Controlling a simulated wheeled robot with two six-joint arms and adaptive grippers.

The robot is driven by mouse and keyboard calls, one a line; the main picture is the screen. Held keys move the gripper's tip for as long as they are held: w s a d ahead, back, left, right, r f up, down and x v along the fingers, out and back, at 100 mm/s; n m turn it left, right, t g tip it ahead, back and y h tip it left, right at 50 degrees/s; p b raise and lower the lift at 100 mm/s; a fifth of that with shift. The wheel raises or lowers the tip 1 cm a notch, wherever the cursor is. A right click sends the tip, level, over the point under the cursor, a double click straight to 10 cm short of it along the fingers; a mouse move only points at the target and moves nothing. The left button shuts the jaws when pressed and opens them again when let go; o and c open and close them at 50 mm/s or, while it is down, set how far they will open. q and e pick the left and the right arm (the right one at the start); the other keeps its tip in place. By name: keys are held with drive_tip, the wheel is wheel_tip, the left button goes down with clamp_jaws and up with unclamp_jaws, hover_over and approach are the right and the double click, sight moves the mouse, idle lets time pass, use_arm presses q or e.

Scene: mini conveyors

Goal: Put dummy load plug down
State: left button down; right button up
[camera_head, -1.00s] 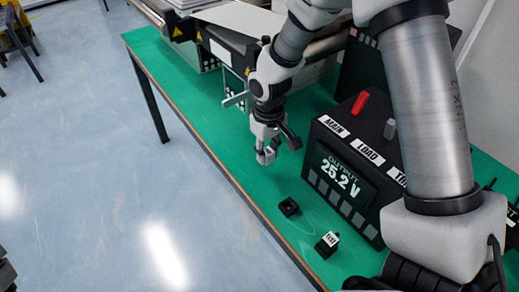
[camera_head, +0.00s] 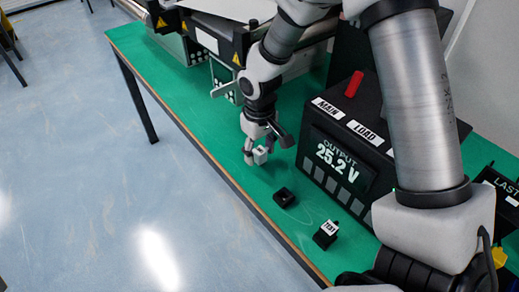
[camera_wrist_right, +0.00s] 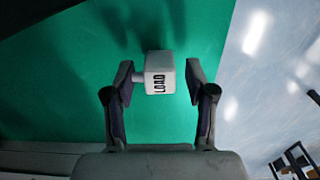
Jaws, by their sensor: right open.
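The dummy load plug is a small light-grey block lettered "LOAD" (camera_wrist_right: 159,74). In the right wrist view it sits between the two fingers of my right gripper (camera_wrist_right: 158,85). The fingers are apart, with a gap on its right side; the left finger is close to the stub on its left side. In the head view my right gripper (camera_head: 257,158) is low over the green bench top (camera_head: 205,135), with the pale plug (camera_head: 261,155) partly hidden between its fingers. My left gripper does not show.
A black square socket (camera_head: 284,197) and a black block labelled "TEST" (camera_head: 326,235) lie in front of the gripper. A black power box (camera_head: 345,155) reading 25.2 V stands to the right. A conveyor (camera_head: 240,35) is behind. The bench's front edge runs close by.

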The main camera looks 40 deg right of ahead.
sight(259, 150)
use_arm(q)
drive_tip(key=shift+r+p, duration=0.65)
use_arm(e)
wheel_tip(259, 150, up, 12)
drive_tip(key=shift+r, duration=0.2)
drive_tip(key=shift+f, duration=0.1)
